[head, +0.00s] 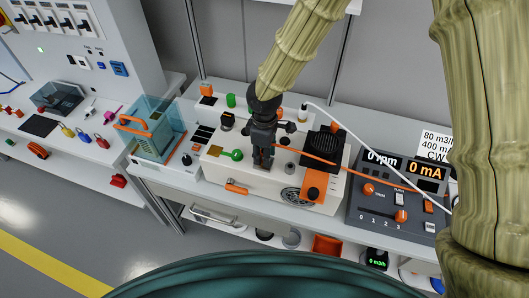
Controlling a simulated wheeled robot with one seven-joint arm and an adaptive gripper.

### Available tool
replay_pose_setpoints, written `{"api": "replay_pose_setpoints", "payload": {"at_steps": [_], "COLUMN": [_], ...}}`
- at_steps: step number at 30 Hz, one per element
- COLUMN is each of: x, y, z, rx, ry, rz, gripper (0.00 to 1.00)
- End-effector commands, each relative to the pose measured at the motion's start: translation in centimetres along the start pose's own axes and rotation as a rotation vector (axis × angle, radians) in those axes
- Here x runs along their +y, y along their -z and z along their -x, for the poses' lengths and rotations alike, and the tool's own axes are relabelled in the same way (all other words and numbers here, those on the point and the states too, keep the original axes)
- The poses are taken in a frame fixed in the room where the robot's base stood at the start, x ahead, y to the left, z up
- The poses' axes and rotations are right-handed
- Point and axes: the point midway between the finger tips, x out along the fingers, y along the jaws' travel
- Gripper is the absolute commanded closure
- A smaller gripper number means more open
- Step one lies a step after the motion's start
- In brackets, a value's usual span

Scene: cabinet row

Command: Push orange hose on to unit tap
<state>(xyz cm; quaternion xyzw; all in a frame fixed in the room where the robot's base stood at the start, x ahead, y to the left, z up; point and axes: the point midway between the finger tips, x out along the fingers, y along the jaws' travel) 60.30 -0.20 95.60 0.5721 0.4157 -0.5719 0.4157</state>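An orange hose (291,149) runs from beside my gripper (262,163) rightward past a black ribbed block and over the dark control panel. Its left end is close to or behind my gripper, and I cannot tell whether it is held. My gripper points down over the cream unit (265,198), with its fingers close together; their gap is not clear. A green-knobbed fitting (237,155) is on the unit just left of my gripper. I cannot tell which fitting is the tap, and my gripper hides part of the unit's top.
A black ribbed block (325,146) stands at the unit's right. The control panel (385,204) with lit displays is further right. A clear blue-tinted box (158,138) with an orange handle stands left. A white cable (345,123) arches behind the block.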

Motion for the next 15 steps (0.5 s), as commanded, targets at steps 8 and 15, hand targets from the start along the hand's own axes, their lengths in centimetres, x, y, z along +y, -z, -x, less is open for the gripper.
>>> {"api": "replay_pose_setpoints", "payload": {"at_steps": [8, 15], "x": [-0.01, 0.04], "y": [-0.01, 0.0], "z": [0.01, 0.58], "rx": [0.0, 0.001], "ry": [0.0, -0.001], "rz": [0.0, -0.001], "gripper": [0.47, 0.47]}}
